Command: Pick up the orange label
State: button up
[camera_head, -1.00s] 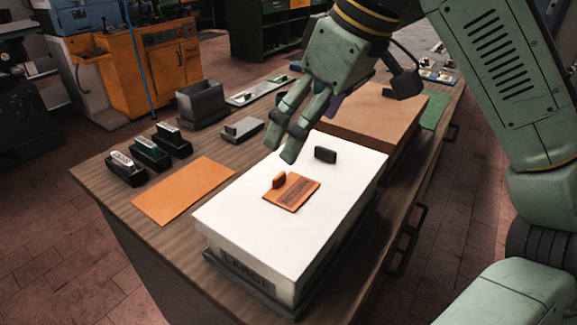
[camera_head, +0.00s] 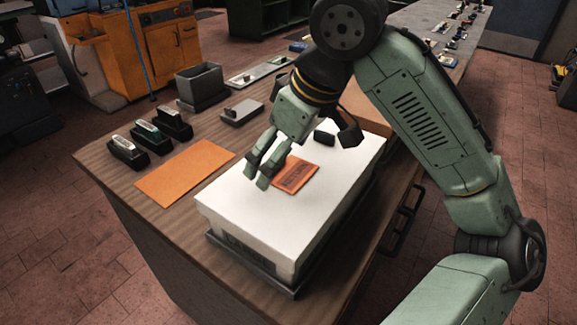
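The orange label (camera_head: 298,177) is a small flat square with dark lettering, lying on top of the white box (camera_head: 235,208). Its raised orange tab is hidden behind my gripper's fingers. My gripper (camera_head: 257,180) points down over the box top, just left of the label in the picture. Its two fingers show a narrow gap, with nothing seen between them. Whether the fingertips touch the box or the label cannot be told.
A larger orange sheet (camera_head: 185,173) lies on the bench at left, near several dark stamp-like blocks (camera_head: 128,152). A grey bin (camera_head: 200,86) and a brown box (camera_head: 365,108) stand farther back.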

jog(key=shift+c, duration=0.5)
jog(key=c, duration=1.2)
